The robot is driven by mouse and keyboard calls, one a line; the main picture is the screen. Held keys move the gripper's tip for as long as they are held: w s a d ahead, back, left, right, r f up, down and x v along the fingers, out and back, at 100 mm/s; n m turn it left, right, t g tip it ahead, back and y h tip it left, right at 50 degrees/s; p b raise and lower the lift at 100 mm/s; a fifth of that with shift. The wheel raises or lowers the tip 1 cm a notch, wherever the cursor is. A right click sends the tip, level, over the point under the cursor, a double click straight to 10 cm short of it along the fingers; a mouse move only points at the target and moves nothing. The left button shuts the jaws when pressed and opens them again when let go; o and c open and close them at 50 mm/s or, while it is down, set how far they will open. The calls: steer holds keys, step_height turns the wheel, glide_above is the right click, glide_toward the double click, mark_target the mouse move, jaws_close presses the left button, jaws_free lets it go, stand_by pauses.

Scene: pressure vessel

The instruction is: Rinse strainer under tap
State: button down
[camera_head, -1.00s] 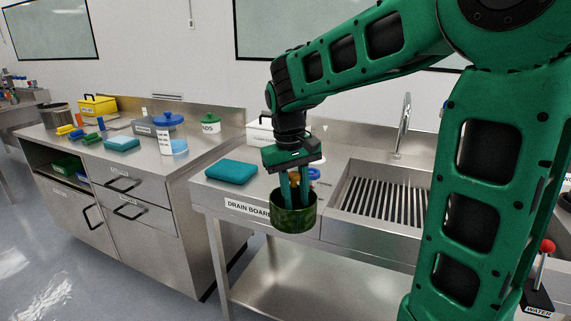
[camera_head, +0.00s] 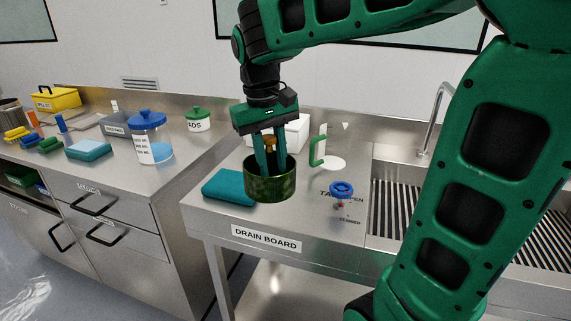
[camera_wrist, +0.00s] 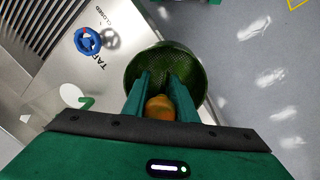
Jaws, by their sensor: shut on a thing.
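The strainer (camera_head: 270,187) is a dark green, mottled round cup with a mesh inside. My gripper (camera_head: 268,168) points down into it, shut on its brass-coloured knob (camera_wrist: 159,107), and holds it upright above the front of the drain board. The mesh inside of the strainer (camera_wrist: 190,62) shows in the wrist view. The tap's curved steel spout (camera_head: 437,105) stands behind the sink at the right. The tap's blue handwheel (camera_head: 342,189) is on the drain board, right of the strainer, beside OPEN and CLOSED markings. No water is visible at the spout.
The sink's slatted grate (camera_head: 396,210) is partly hidden by my arm. The left counter holds a blue-lidded jar (camera_head: 149,135).

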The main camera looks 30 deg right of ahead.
steer(key=shift+w, duration=0.4)
steer(key=shift+w+d+f, duration=1.1)
steer(key=shift+d+f, duration=0.55)
steer(key=shift+f, duration=0.2)
steer(key=shift+w+d+f, duration=1.15)
steer(key=shift+d+f, duration=0.45)
steer(key=shift+f, duration=0.2)
steer(key=shift+w+d+f, duration=1.1)
steer(key=shift+d+f, duration=0.55)
steer(key=shift+f, duration=0.2)
steer(key=shift+f, duration=0.1)
steer(key=c, duration=1.4)
jaws_free()
steer(key=shift+c, duration=0.2)
